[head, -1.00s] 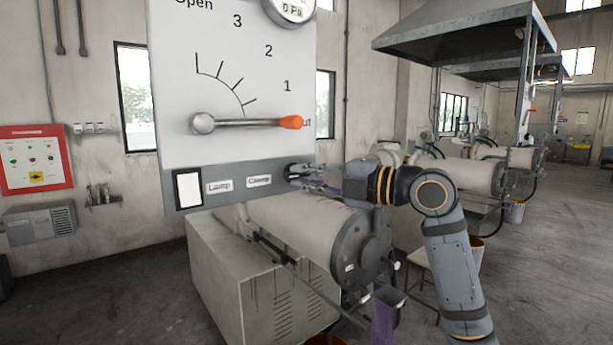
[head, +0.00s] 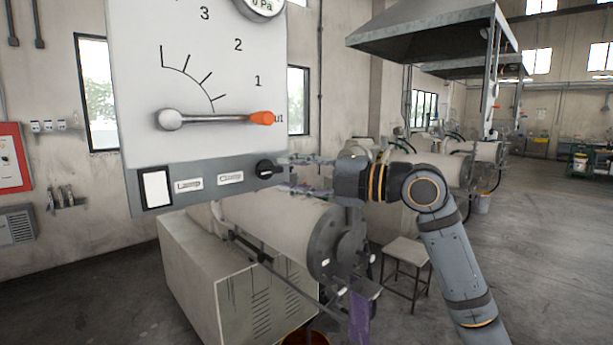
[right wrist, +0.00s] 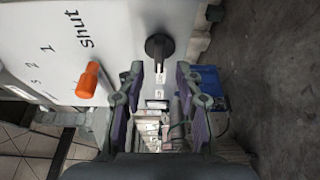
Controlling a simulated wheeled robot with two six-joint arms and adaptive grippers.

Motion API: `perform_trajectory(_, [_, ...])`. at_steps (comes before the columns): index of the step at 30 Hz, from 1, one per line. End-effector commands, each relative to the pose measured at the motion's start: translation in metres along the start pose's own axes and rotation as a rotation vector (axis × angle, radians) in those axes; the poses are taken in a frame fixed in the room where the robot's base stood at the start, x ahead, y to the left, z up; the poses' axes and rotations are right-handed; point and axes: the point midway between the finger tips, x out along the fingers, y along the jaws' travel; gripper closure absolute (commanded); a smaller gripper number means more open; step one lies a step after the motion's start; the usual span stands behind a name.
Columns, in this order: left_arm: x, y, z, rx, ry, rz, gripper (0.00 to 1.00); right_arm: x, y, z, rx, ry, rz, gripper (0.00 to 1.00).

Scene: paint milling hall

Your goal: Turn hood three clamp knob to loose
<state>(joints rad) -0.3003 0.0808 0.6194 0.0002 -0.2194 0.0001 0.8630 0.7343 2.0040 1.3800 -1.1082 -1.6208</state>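The black clamp knob (head: 266,168) sits at the right end of the grey strip under the white panel (head: 150,90), beside the "Clamp" label (head: 230,178). In the right wrist view the knob (right wrist: 159,46) shows a raised bar that points down the picture. My right gripper (head: 284,174) is open and empty, just right of the knob, with its fingers apart above and below. In the right wrist view the open fingers (right wrist: 160,80) stand either side of the knob's line, apart from it. My left gripper is not in view.
A lever with an orange tip (head: 262,118) lies level near "Shut" on the panel. A "Lamp" label (head: 188,185) and a white switch (head: 156,188) are left of the knob. A mill drum (head: 270,230) stands below. A stool (head: 405,252) stands at the right.

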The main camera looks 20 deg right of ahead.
Motion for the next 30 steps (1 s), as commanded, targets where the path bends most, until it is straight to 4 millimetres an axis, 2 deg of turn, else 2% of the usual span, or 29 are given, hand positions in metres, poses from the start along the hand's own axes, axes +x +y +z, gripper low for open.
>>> perform_trajectory(3, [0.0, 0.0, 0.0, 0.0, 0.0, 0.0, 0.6, -0.018, -0.002, 0.001, -0.003, -0.006, -0.009, 0.65])
perform_trajectory(10, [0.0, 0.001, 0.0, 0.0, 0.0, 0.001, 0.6, -0.036, -0.001, 0.001, -0.002, -0.003, -0.004, 0.65])
perform_trajectory(30, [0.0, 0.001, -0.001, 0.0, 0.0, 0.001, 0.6, -0.041, -0.001, 0.001, 0.005, -0.002, -0.001, 0.65])
